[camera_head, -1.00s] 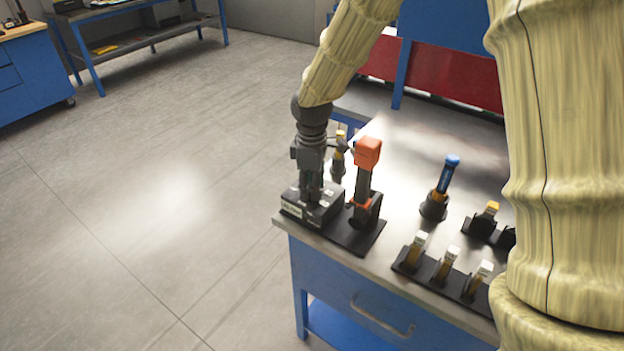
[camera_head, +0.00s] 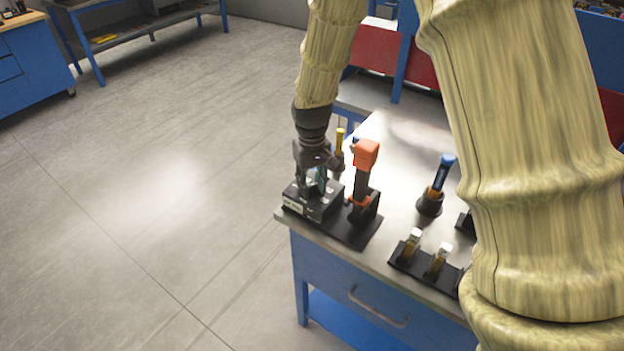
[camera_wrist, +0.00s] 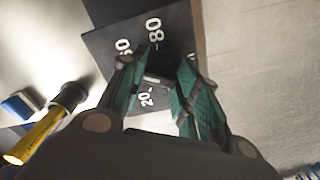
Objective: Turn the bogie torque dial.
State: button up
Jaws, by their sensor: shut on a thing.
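The torque dial unit is a black box (camera_head: 312,203) at the table's left corner, on a black base plate. In the wrist view its dark top face (camera_wrist: 112,42) carries white scale numbers, among them 80 and 20. My gripper (camera_head: 315,182) points down onto the top of the box. In the wrist view my gripper (camera_wrist: 165,75) has its two green-padded fingers on either side of a small dark knob (camera_wrist: 158,72), shut on it. The fingers hide most of the knob, so its pointer setting cannot be read.
An orange-headed tool (camera_head: 366,155) stands close right of the box on the same plate. A blue-handled tool (camera_head: 440,172) stands in a holder further right. A yellow-handled tool (camera_head: 339,140) is behind my gripper. Open floor lies left of the table.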

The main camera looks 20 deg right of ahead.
aim_at(311, 185)
jog(key=shift+w+r+m+p, duration=0.1)
jog(key=shift+m+p, duration=0.4)
jog(key=shift+m, duration=1.1)
jog(key=o, duration=1)
notch_tip(311, 185, up, 12)
jog(key=shift+f, duration=0.1)
